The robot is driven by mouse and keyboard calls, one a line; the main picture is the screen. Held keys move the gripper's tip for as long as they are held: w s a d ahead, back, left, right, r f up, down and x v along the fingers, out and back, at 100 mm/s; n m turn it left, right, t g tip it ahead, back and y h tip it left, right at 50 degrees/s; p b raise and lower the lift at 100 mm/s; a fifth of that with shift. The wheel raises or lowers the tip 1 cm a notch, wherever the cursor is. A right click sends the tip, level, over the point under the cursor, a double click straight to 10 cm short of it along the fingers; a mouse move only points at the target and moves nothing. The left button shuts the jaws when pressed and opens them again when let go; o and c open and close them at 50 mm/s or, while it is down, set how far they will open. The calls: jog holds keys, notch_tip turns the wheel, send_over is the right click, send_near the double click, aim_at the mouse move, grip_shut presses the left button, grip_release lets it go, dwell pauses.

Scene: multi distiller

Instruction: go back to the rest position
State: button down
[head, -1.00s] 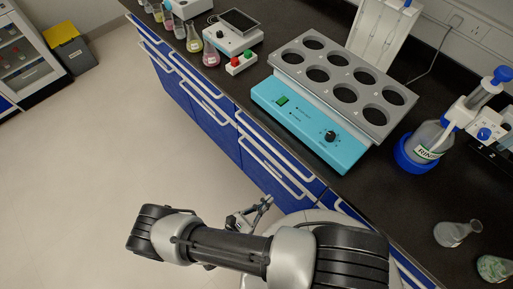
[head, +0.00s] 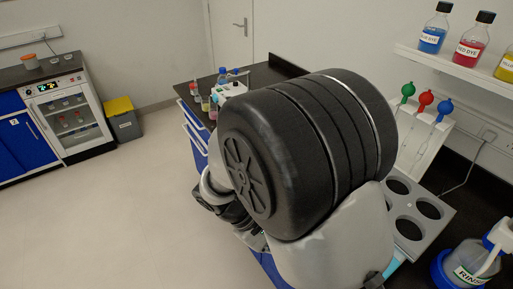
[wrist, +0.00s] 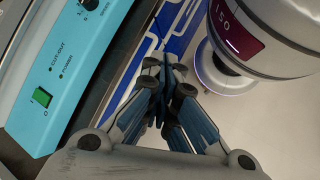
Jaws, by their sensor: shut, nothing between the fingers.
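My gripper (wrist: 166,68) is in the wrist view, its fingers closed together with nothing between them. It hangs beside the teal-fronted heating unit (wrist: 68,55), over the blue cabinet front and the pale floor. In the head view my arm is folded up large in the middle, and I cannot make out the fingers there. The grey rack with round holes (head: 438,218) of the heating unit shows to the right, mostly hidden behind my arm.
The dark bench (head: 270,72) runs along the right. The rinse bottle (head: 468,262) stands on it at the lower right. A shelf (head: 455,62) holds dye bottles. A glass-front cabinet (head: 75,125) and bin (head: 124,122) stand at the left. The floor (head: 110,225) is clear.

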jog(key=s+d+r+m+t+y, duration=0.3)
jog(key=s+r+m, duration=0.1)
jog(key=r, duration=0.4)
jog(key=s+d+r+m+t+y, duration=0.3)
jog(key=s+r+m+t+y, duration=0.1)
jog(key=r, duration=0.5)
jog(key=shift+s+d+m+y, duration=0.25)
jog(key=shift+s+m+y, duration=0.05)
jog(key=shift+m, duration=0.3)
jog(key=shift+d, duration=0.15)
